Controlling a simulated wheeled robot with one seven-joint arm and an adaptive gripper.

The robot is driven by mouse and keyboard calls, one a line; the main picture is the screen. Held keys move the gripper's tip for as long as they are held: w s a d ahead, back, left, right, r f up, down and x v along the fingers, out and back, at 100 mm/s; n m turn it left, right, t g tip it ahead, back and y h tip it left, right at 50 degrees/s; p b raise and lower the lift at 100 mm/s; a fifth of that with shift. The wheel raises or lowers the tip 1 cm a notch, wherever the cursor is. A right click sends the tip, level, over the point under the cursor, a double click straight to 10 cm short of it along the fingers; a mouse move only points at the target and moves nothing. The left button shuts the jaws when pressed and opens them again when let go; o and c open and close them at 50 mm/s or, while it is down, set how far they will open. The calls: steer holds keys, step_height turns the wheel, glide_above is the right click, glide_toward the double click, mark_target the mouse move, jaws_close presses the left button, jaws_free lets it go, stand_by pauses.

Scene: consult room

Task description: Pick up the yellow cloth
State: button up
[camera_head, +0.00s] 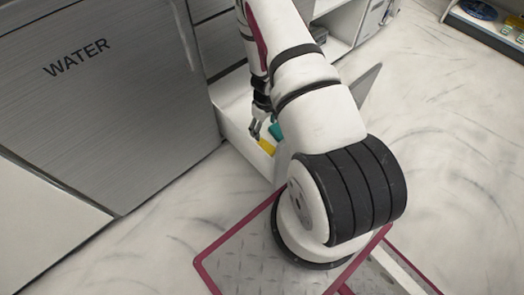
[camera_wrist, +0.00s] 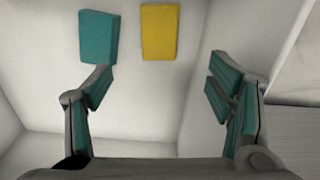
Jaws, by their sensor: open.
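The yellow cloth (camera_wrist: 160,32) is a small flat rectangle lying on the white floor of an open drawer. It lies ahead of my gripper (camera_wrist: 160,82) in the wrist view, between the lines of the two fingers. My gripper is open and empty, its fingers spread wide and apart from the cloth. In the head view the yellow cloth (camera_head: 266,146) shows just beside my gripper (camera_head: 262,131), partly hidden by my arm. A teal cloth (camera_wrist: 98,37) lies left of the yellow one, close to the left fingertip in the picture.
The white drawer (camera_head: 235,128) has raised walls around the cloths, and my arm hides part of it. A grey cabinet front marked WATER (camera_head: 100,100) stands to its left. An open shelf (camera_head: 340,22) is behind. Marbled floor (camera_head: 450,160) is clear at right.

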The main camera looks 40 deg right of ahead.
steer(key=b, duration=0.3)
glide_above(265, 147)
steer(key=f, duration=0.8)
steer(key=shift+w+f, duration=0.15)
steer(key=shift+w, duration=0.15)
steer(key=shift+s+f+b, duration=0.15)
steer(key=shift+f+b, duration=1.15)
steer(key=shift+f, duration=1.3)
steer(key=shift+c, duration=0.2)
steer(key=c, duration=0.9)
